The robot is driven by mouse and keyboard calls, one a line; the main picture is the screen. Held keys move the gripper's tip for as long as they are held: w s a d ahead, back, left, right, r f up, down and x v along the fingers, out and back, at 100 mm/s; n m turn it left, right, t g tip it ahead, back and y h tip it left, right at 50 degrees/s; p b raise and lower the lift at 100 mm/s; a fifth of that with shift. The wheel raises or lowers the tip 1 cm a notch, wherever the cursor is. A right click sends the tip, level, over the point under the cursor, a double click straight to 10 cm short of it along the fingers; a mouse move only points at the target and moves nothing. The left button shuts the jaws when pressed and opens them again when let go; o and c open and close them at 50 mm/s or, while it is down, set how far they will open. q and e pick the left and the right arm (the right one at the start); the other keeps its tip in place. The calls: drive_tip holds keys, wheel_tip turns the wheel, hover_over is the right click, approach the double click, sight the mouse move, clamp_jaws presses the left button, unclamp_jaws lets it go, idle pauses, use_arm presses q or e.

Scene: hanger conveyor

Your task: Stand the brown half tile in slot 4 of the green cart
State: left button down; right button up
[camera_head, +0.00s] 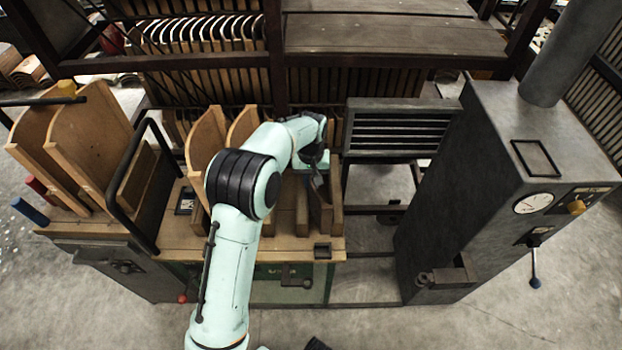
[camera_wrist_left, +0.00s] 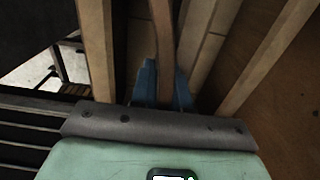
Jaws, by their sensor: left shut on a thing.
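The green cart (camera_head: 190,243) stands in the middle of the head view, with a wooden top, upright wooden dividers and a green front panel. My left gripper (camera_head: 318,182) reaches over its right part. In the left wrist view its blue fingertips (camera_wrist_left: 164,88) are shut on a thin brown upright piece, the brown half tile (camera_wrist_left: 162,40). The tile stands edge-on between wooden dividers, apart from the near ones at left and right. Its lower edge is hidden, so I cannot tell whether it touches the slot floor. Slot numbers are not readable. My right gripper does not show clearly.
Tall curved wooden boards (camera_head: 205,140) stand on the cart's left part. Another cart with large curved boards (camera_head: 90,140) and a black handle (camera_head: 137,190) is at left. A grey machine (camera_head: 470,190) with a gauge is at right. A dark slatted box (camera_head: 402,130) stands behind.

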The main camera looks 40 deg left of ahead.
use_arm(q)
drive_tip(key=shift+s+d+f, duration=0.15)
drive_tip(key=shift+f, duration=0.45)
drive_tip(key=c, duration=1)
unclamp_jaws()
drive_tip(key=shift+c, duration=0.2)
drive_tip(key=shift+s+a, duration=0.1)
drive_tip(key=shift+a, duration=0.1)
wheel_tip(320, 180, up, 15)
drive_tip(key=p, duration=0.2)
drive_tip(key=shift+w+d+f, duration=0.2)
drive_tip(key=shift+w+d, duration=0.15)
